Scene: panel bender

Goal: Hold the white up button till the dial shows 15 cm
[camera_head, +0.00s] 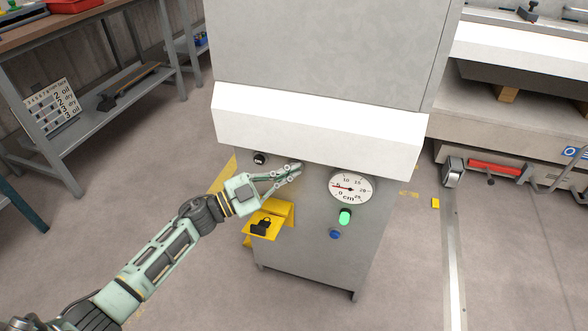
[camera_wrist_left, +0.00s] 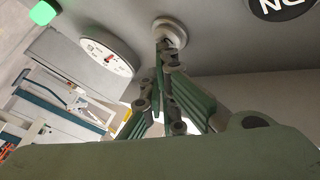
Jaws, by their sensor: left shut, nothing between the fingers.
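The dial (camera_head: 352,187) is a white round gauge marked in cm on the grey machine front. Its red needle points left, near the 5 mark. It also shows at a slant in the left wrist view (camera_wrist_left: 105,56). The white button (camera_wrist_left: 173,31) shows in the left wrist view, right at my left fingertips; contact or pressing cannot be told for certain. In the head view my fingers cover it. My left gripper (camera_head: 297,168) is shut and empty, left of the dial. My right gripper is not in view.
A black button (camera_head: 260,158), lettered DN in the wrist view, sits left of my fingers. A green lit button (camera_head: 345,216) and a blue button (camera_head: 335,235) are below the dial. A white ledge (camera_head: 315,128) overhangs the panel.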

